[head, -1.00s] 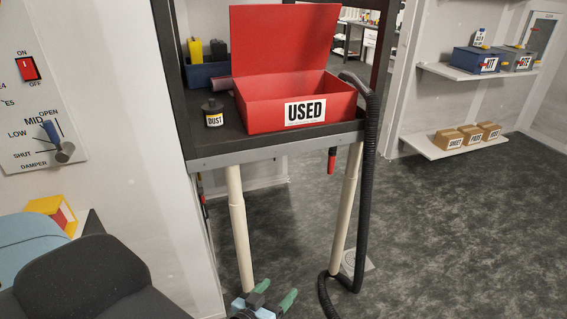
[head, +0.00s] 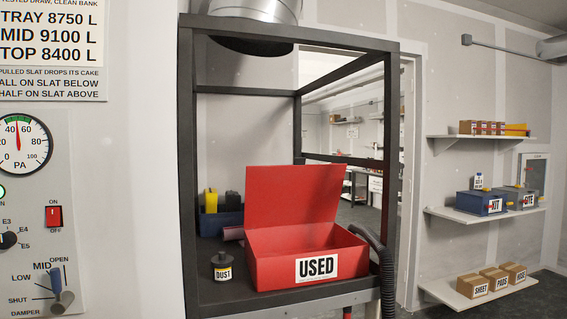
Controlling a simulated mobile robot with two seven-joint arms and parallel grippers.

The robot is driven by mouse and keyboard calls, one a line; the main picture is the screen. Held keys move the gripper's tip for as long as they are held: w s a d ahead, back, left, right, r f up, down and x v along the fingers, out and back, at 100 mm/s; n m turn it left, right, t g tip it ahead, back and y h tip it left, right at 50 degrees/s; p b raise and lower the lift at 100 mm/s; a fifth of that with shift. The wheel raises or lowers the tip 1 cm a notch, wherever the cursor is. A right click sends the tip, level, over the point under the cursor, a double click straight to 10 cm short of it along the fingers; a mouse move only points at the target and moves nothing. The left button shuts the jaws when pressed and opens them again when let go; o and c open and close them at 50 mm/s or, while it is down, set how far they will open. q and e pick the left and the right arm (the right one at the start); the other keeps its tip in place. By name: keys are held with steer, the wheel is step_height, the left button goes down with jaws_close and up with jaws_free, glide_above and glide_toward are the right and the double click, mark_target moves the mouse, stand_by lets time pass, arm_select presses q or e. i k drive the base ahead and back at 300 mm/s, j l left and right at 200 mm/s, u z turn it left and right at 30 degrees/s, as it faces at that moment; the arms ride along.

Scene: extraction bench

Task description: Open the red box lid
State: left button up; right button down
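The red box (head: 278,268) labelled USED stands on the dark bench (head: 230,300) inside a black frame. Its lid (head: 293,208) is raised and stands upright along the back edge, so the box is open. Its inside shows only in part, behind the front wall. Neither of my grippers shows in the head view.
A small dark DUST pot (head: 222,268) stands left of the box. A blue bin (head: 220,222) with yellow and dark items is behind it. A black hose (head: 380,262) runs at the right. Shelves with KIT (head: 482,203) and other boxes hang on the right wall.

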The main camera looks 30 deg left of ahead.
mark_target(299, 193)
steer(key=j+u, duration=0.1)
steer(key=u, duration=2.05)
steer(key=i+l, duration=0.3)
steer(key=i, duration=0.25)
